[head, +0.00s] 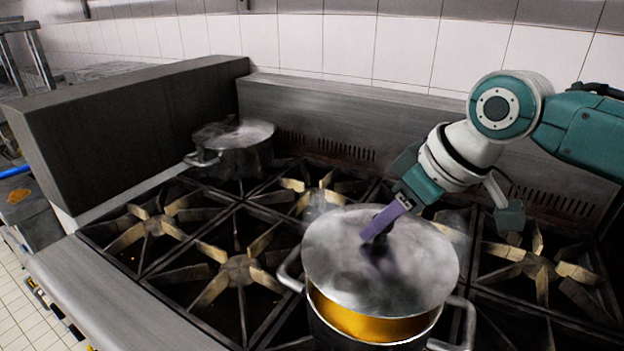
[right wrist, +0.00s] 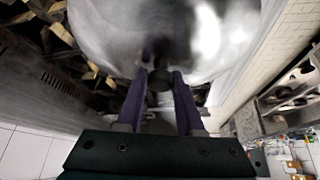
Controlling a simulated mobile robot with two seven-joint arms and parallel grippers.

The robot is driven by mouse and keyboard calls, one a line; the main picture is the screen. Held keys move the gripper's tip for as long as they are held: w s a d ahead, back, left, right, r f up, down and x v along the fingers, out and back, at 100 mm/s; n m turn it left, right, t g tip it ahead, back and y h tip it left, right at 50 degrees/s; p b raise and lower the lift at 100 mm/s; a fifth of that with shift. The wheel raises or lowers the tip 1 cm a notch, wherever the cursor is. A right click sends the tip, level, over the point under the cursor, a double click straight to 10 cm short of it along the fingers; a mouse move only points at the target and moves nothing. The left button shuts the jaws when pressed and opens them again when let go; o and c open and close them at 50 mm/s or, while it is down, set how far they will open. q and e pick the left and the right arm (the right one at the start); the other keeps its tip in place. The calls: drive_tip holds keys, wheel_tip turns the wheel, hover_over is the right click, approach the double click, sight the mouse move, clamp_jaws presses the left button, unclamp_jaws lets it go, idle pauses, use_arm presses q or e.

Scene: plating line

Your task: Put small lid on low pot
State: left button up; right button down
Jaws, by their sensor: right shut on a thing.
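A steel lid (head: 335,255) is gripped by its knob in my right gripper (head: 382,226). The lid covers most of the opening of a steel pot (head: 321,332) in front. A yellow-orange inside shows along the pot's near side, so the lid's front edge is off the near rim. Whether its far edge touches the pot is hidden. In the right wrist view, the purple fingers of the right gripper (right wrist: 161,85) close around the dark knob, and the lid (right wrist: 115,35) fills the top. My left gripper is not in view.
A second steel pot (head: 232,160), with a lid (head: 238,133) on it, stands at the back left of the stove. Several black burner grates (head: 236,270) lie bare around the front pot. A steel back panel (head: 330,120) and a tall side panel (head: 120,130) bound the stove.

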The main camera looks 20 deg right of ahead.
sight(388, 242)
drive_tip(key=shift+f+b, duration=1.6)
drive_tip(key=shift+b, duration=0.1)
drive_tip(key=shift+f+b, duration=0.6)
drive_tip(key=shift+f, duration=0.4)
drive_tip(key=shift+p, duration=0.3)
drive_tip(key=shift+f, duration=0.35)
drive_tip(key=shift+c, duration=2.3)
unclamp_jaws()
drive_tip(key=shift+o, duration=0.3)
